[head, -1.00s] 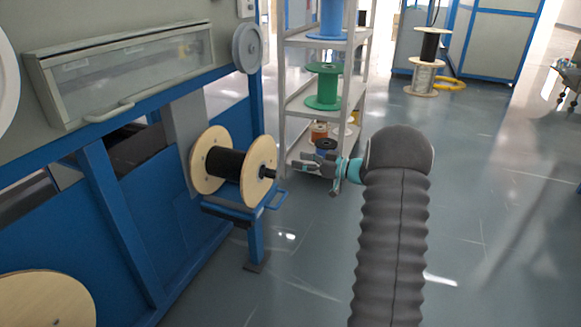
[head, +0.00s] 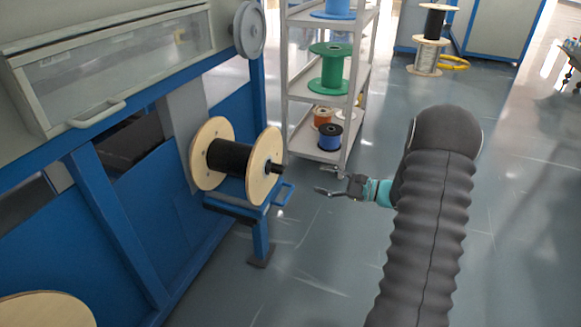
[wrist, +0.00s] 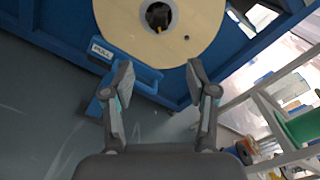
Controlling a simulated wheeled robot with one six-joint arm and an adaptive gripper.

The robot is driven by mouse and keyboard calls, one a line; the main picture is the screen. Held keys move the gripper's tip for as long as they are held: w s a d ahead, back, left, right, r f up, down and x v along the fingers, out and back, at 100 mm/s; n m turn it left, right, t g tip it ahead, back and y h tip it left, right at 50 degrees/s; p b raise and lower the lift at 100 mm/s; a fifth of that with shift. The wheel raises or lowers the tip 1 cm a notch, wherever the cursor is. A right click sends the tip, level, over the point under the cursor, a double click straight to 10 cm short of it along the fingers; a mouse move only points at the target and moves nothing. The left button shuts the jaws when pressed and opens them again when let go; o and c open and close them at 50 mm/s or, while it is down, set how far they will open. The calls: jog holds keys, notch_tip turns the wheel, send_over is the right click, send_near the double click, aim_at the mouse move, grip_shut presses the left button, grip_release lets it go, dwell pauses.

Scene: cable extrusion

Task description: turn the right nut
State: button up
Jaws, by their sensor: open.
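A spool with pale wooden flanges (head: 262,180) and a black winding (head: 229,157) sits on the blue machine. The right nut (head: 277,168), a small dark piece, sticks out from the centre of the right flange. My gripper (head: 328,182) is open and empty, to the right of the nut with a clear gap. In the wrist view my gripper (wrist: 160,64) has its fingers spread below the nut.
A blue bracket (wrist: 128,66) with a "PULL" label juts out below the flange, and its handle (head: 283,196) shows in the head view. A shelf rack (head: 318,98) with green and blue spools stands behind my gripper. The floor to the right is open.

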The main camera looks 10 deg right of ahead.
aim_at(283, 171)
jog(key=w+a+m, duration=0.2)
jog(key=a+m, duration=0.1)
jog(key=w+a+m, duration=0.2)
jog(key=a+m, duration=0.1)
jog(key=a, duration=0.1)
jog(key=w+a+m, duration=0.3)
jog(key=a, duration=0.1)
jog(key=shift+a+r+y+b, duration=0.1)
jog(key=shift+y+b, duration=0.2)
jog(key=shift+b, duration=0.05)
dwell(0.4)
grip_shut()
jog(key=shift+a, duration=0.2)
